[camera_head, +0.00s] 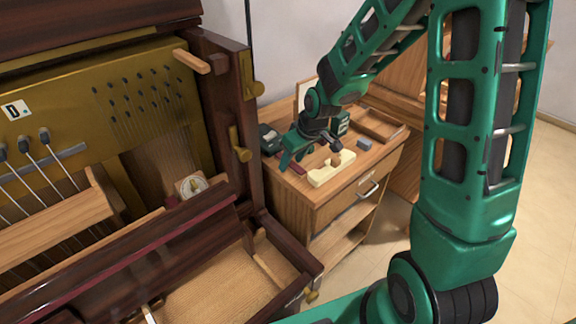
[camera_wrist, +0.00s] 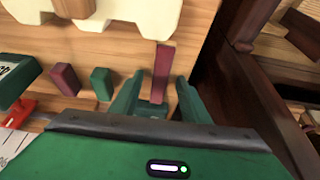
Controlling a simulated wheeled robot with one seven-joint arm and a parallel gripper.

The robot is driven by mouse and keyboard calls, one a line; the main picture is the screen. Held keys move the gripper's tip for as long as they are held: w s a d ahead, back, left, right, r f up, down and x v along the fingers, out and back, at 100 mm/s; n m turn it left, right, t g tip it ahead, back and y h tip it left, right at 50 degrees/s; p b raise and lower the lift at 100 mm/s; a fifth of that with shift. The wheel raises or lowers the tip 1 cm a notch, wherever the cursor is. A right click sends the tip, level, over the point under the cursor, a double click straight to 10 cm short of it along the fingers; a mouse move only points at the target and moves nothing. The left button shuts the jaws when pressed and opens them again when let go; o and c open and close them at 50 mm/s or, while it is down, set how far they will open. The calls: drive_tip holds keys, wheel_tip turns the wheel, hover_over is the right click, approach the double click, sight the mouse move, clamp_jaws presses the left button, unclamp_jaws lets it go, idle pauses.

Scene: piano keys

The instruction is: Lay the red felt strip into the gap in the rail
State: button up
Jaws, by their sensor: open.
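The red felt strip (camera_wrist: 162,66) lies on the wooden cabinet top in the wrist view, long and narrow. My gripper (camera_wrist: 159,82) is open, with one finger on each side of the strip's near end. The strip is not visibly clamped. Its near end is close to a green piece (camera_wrist: 152,109) between the fingers. In the head view my gripper (camera_head: 298,158) is low over the cabinet top. The rail with a dark red line (camera_head: 130,246) runs along the front of the piano. I cannot make out its gap clearly.
Cream pieces (camera_wrist: 128,14) lie beyond the strip. A maroon block (camera_wrist: 65,79) and a green block (camera_wrist: 101,83) lie to its left. The cabinet (camera_head: 345,207) stands right of the piano side (camera_head: 228,130). A wooden tray (camera_head: 380,124) and a grey block (camera_head: 364,144) are on top.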

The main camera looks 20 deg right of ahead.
clamp_jaws()
drive_tip(key=shift+r, duration=0.1)
